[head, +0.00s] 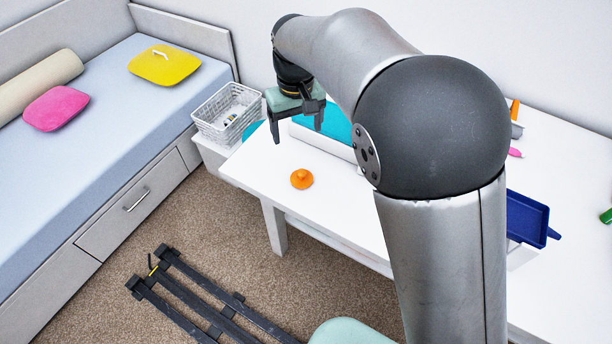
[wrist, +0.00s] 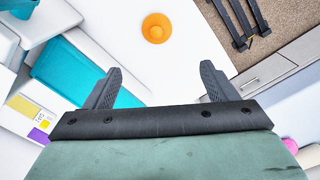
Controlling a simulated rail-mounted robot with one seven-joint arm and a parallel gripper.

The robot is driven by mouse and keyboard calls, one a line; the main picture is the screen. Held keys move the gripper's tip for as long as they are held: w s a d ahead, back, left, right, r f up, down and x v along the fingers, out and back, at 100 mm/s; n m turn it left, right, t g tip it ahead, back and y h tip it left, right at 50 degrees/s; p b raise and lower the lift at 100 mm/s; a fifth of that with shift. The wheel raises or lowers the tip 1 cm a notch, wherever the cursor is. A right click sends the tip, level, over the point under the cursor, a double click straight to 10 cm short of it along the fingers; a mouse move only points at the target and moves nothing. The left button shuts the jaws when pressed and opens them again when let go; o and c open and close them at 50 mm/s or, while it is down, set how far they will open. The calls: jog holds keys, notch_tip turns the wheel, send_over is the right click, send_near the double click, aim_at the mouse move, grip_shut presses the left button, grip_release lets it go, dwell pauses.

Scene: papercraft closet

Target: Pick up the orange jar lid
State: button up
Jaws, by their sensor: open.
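The orange jar lid (head: 301,179) is a small round disc with a raised knob, lying on the white table (head: 262,172) near its front edge. In the wrist view the lid (wrist: 156,28) shows ahead of the fingers, on bare white tabletop. My gripper (head: 297,129) hangs above the table, behind and above the lid in the head view. In the wrist view my gripper (wrist: 160,85) has its two fingers spread wide with nothing between them. The lid is fully visible and apart from the fingers.
A white basket (head: 226,113) with small items stands left of the table. A teal-topped white box (head: 325,138) lies behind the lid, partly hidden by my arm. A blue dustpan (head: 527,218) is at the right. The tabletop around the lid is clear.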

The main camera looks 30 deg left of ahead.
send_over(301, 171)
jog(key=f, duration=0.7)
jog(key=f+p, duration=0.1)
jog(key=f, duration=0.2)
jog(key=shift+s+a+f, duration=0.15)
jog(key=shift+a+f, duration=0.15)
jog(key=shift+d+f+p, duration=0.2)
jog(key=shift+f+p, duration=0.05)
jog(key=shift+f, duration=1.1)
jog(key=shift+d+f+p, duration=0.15)
jog(key=shift+f+p, duration=0.1)
jog(key=shift+f, duration=1.1)
jog(key=c, duration=1.1)
